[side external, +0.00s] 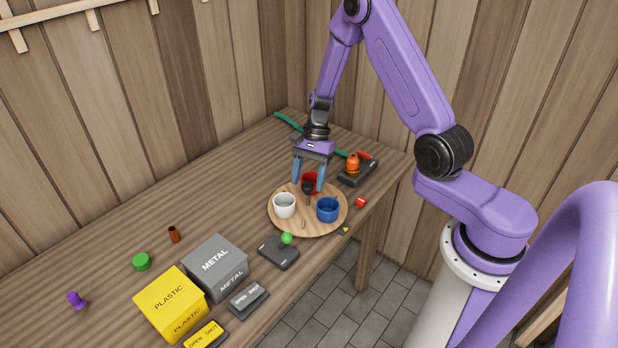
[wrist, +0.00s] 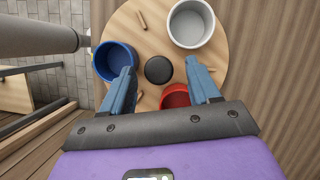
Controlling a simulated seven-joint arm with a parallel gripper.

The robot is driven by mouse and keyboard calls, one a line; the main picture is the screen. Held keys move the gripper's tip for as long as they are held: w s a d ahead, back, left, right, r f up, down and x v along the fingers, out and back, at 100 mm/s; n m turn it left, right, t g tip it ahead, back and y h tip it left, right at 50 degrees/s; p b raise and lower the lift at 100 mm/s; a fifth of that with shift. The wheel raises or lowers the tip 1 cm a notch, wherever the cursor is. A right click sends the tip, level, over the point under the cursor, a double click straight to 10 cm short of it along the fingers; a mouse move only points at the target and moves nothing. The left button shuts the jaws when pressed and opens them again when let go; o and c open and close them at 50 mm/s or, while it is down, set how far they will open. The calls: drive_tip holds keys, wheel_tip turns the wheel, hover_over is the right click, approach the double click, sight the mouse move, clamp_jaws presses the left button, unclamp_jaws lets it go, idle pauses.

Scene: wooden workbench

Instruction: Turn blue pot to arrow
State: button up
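A round wooden turntable (side external: 304,230) carries a blue pot (side external: 327,211), a white pot (side external: 285,206) and a red pot (side external: 311,178). The blue pot sits at the front right of the turntable; it also shows at left in the wrist view (wrist: 108,64). A small dark tile with a yellow arrow mark (side external: 345,230) lies on the bench just beyond the rim, near the blue pot. My gripper (wrist: 160,68) is open over the turntable's centre, its fingers on either side of the black knob (wrist: 158,70). Contact with the knob cannot be seen.
Short wooden pegs (wrist: 142,20) stand between the pots. A green-knobbed black box (side external: 279,252) and grey METAL (side external: 215,265) and yellow PLASTIC (side external: 170,303) bins stand in front. A black device with an orange top (side external: 353,165) and a red cube (side external: 361,202) are at right.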

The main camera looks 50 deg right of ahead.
drive_tip(key=shift+r, duration=0.1)
drive_tip(key=v, duration=1.7)
drive_tip(key=shift+d, duration=0.15)
drive_tip(key=shift+w, duration=0.1)
drive_tip(key=s+a+r+n+h, duration=0.2)
drive_tip(key=s+a+n+h, duration=0.1)
drive_tip(key=s+a+n, duration=1)
drive_tip(key=s+n, duration=0.6)
drive_tip(key=s, duration=0.1)
drive_tip(key=s+a+n+t, duration=0.1)
drive_tip(key=s+a+n, duration=0.1)
drive_tip(key=s+n, duration=0.6)
drive_tip(key=shift+s+a+n+h, duration=0.3)
drive_tip(key=shift+s+h, duration=0.1)
drive_tip(key=shift+s, duration=0.15)
drive_tip(key=shift+r, duration=0.1)
